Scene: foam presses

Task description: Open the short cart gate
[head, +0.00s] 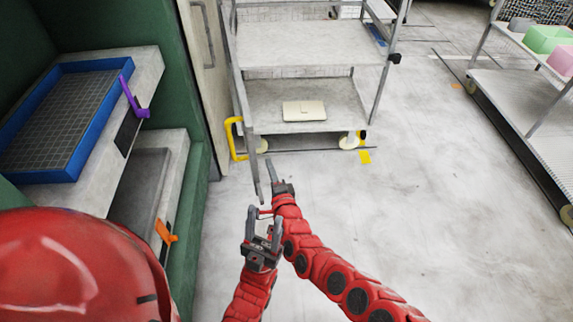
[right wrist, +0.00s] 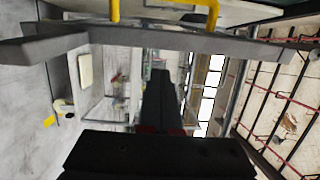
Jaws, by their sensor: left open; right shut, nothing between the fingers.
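The short cart gate (head: 243,110) shows as a narrow grey frame, nearly edge-on, at the cart's left front. Its lower end reaches toward my grippers. A yellow loop handle (head: 229,140) stands on its left side. In the right wrist view a grey bar (right wrist: 200,42) crosses the top, with two yellow handle legs (right wrist: 212,15) above it. My right gripper (head: 271,170) is shut and empty, just right of the gate's lower end; I cannot tell whether they touch. My left gripper (head: 264,212) is open and empty, below the gate's end.
The cart (head: 295,45) has grey shelves; a cream box (head: 304,111) lies on the lower one. At left is a green press with a blue tray (head: 122,68) and purple (head: 134,97) and orange (head: 165,232) handles. A rack (head: 520,95) stands at right. The middle floor is clear.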

